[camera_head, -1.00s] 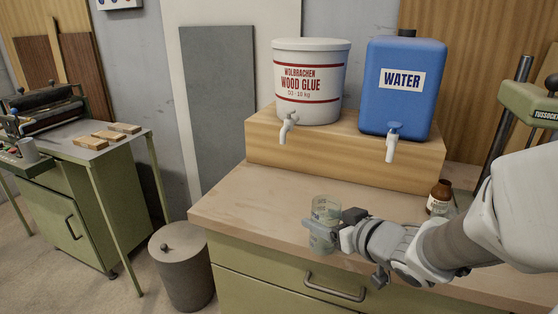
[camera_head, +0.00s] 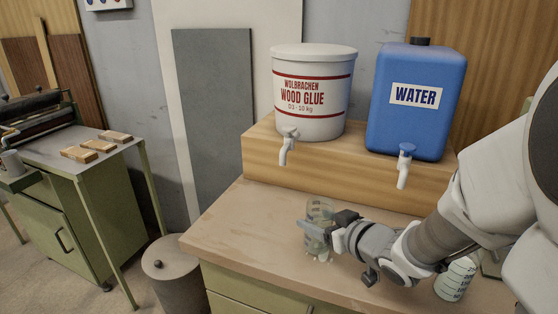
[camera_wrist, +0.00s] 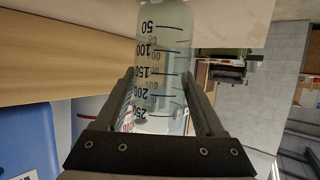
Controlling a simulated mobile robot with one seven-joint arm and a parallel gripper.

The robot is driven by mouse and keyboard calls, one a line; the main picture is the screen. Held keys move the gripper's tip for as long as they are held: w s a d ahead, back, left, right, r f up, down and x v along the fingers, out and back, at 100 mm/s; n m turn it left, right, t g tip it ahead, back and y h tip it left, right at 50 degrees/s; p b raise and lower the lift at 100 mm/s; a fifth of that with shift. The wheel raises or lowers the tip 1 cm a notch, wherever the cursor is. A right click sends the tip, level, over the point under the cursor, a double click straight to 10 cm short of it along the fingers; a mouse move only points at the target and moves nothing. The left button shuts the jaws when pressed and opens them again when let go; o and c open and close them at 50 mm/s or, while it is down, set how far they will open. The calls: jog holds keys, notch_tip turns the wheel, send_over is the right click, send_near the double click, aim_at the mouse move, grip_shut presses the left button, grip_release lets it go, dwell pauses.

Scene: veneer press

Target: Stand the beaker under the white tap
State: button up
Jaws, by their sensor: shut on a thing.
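My gripper (camera_head: 312,232) is shut on a clear graduated beaker (camera_head: 319,211). The beaker looks upright over the worktop, and I cannot tell whether its base touches it. In the wrist view the beaker (camera_wrist: 160,75) sits between both fingers, its scale marks showing. The white tap (camera_head: 288,146) is on the front of the wood glue tub (camera_head: 312,95). The beaker is lower than this tap, nearer to me and a little to its right. A second tap, with a blue handle and pale spout (camera_head: 404,165), is on the blue water container (camera_head: 415,110).
Tub and container stand on a wooden riser (camera_head: 350,180) at the back of the worktop (camera_head: 240,210). Another graduated vessel (camera_head: 455,279) stands at the right, near my arm. The worktop left of the beaker is clear. A lidded bin (camera_head: 175,272) stands on the floor at left.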

jog(key=shift+w+a+r+p, duration=0.25)
jog(key=shift+w+p, duration=0.25)
jog(key=shift+p, duration=0.65)
jog(key=w+a, duration=0.2)
jog(key=w, duration=0.1)
jog(key=w+a+b, duration=0.1)
jog(key=w+a, duration=0.1)
jog(key=w, duration=0.2)
jog(key=w+a+b, duration=0.1)
jog(key=w, duration=0.3)
jog(key=shift+w+a+f, duration=0.15)
jog(key=shift+a+f, duration=0.2)
jog(key=shift+a, duration=0.05)
jog(key=shift+w+a, duration=0.35)
jog(key=shift+w, duration=0.25)
jog(key=shift+w+a, duration=0.3)
jog(key=shift+w, duration=0.3)
jog(key=shift+f+b, duration=0.45)
jog(key=shift+f, duration=0.25)
jog(key=shift+f, duration=0.15)
jog(key=o, duration=1.3)
jog(key=shift+o, duration=0.2)
